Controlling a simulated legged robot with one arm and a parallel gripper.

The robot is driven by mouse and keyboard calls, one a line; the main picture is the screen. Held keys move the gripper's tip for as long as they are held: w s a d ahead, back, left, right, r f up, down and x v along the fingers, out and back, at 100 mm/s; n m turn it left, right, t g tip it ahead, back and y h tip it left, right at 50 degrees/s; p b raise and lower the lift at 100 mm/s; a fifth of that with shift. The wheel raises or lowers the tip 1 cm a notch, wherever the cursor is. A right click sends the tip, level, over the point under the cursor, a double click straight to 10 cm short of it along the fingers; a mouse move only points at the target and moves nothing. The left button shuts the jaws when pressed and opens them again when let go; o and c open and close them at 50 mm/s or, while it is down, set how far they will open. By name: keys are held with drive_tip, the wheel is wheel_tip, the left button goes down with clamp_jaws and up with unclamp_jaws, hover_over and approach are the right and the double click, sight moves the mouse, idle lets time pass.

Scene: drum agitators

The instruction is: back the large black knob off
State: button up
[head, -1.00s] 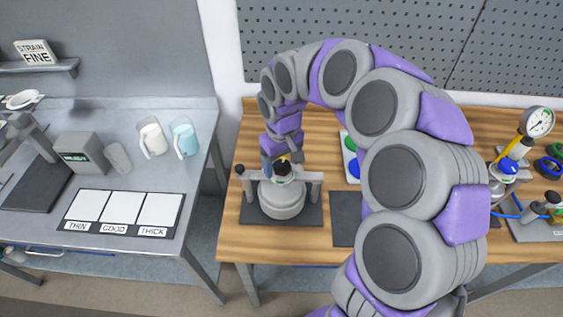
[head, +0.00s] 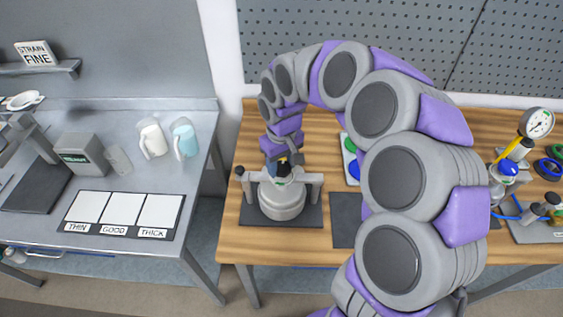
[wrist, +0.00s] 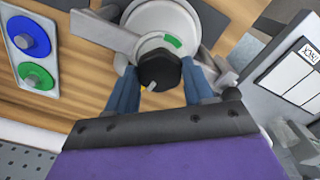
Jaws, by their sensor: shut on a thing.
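The large black knob (wrist: 158,70) sits on top of a round grey drum unit (head: 282,203), above a pale collar with a green mark (wrist: 172,41). A small yellow mark shows at the knob's near edge in the wrist view. My gripper (wrist: 160,78) has its two blue fingers on either side of the knob and is shut on it. In the head view my gripper (head: 282,172) comes down from above onto the drum's top and mostly hides the knob.
The drum stands on a dark mat on the wooden bench (head: 232,235). A panel with a blue and a green round button (wrist: 32,52) lies beside it. A gauge (head: 537,122) and valves stand at the right. A grey table (head: 150,185) with jugs and THIN, GOOD, THICK cards is at the left.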

drive_tip(key=shift+p, duration=0.35)
drive_tip(key=n+p, duration=0.1)
drive_tip(key=p, duration=0.1)
drive_tip(key=n+p, duration=0.1)
drive_tip(key=n, duration=0.1)
drive_tip(key=shift+r+p, duration=0.3)
drive_tip(key=shift+p, duration=0.1)
drive_tip(key=n+p, duration=0.3)
drive_tip(key=p, duration=0.1)
drive_tip(key=shift+n, duration=0.4)
drive_tip(key=n+p, duration=0.3)
drive_tip(key=shift+f, duration=0.1)
drive_tip(key=shift+f+n+p, duration=0.15)
drive_tip(key=shift+n+p, duration=0.8)
drive_tip(key=shift+n, duration=0.55)
drive_tip(key=o, duration=1)
drive_tip(key=shift+f, duration=0.1)
drive_tip(key=shift+o, duration=0.2)
